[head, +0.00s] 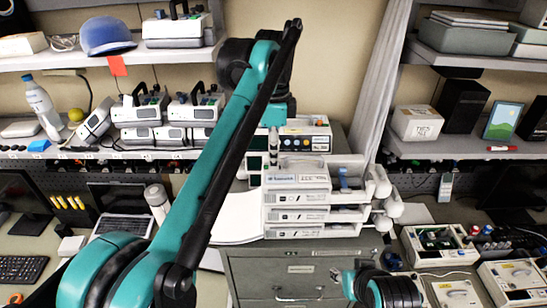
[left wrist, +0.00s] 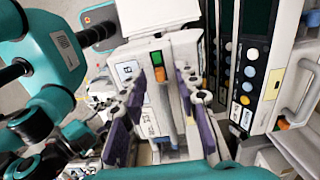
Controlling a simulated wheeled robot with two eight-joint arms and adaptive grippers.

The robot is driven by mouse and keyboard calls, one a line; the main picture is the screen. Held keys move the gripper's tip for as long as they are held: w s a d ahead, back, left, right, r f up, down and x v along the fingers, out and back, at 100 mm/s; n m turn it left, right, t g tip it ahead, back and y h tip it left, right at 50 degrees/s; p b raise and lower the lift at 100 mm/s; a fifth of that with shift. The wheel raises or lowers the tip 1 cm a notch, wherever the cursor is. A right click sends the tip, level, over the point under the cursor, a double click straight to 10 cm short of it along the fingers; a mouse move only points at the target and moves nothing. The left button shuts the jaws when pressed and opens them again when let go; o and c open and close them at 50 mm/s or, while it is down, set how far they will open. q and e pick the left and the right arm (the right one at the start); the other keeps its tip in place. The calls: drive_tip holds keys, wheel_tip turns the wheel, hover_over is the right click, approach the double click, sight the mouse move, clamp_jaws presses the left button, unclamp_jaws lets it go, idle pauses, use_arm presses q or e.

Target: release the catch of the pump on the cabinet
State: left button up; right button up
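A white pump with a dark panel and coloured keys (head: 306,140) stands at the back of the cabinet (head: 325,267); its keyed front (left wrist: 250,68) shows at the right in the left wrist view. A stack of white pump modules (head: 297,199) is in front of it. My left gripper (head: 272,142) points down at the pump's left side. In the left wrist view its purple-padded fingers (left wrist: 167,95) are apart, with a white part between them. A green and orange piece (left wrist: 156,59) is near the fingertips. Contact cannot be told. My right gripper's fingers cannot be made out.
My right arm (head: 390,288) is low in front of the cabinet. Shelves with pumps (head: 165,110) and boxes (head: 417,122) stand on both sides. A bottle (head: 42,105) is at the left. Opened devices (head: 440,246) lie on the right bench. White paper (head: 238,215) lies left of the stack.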

use_arm(q)
drive_tip(key=shift+f, duration=0.4)
clamp_jaws()
drive_tip(key=shift+a, duration=1.15)
drive_tip(key=shift+c, duration=0.5)
unclamp_jaws()
drive_tip(key=shift+d, duration=0.1)
drive_tip(key=shift+o, duration=0.5)
drive_tip(key=shift+s, duration=0.1)
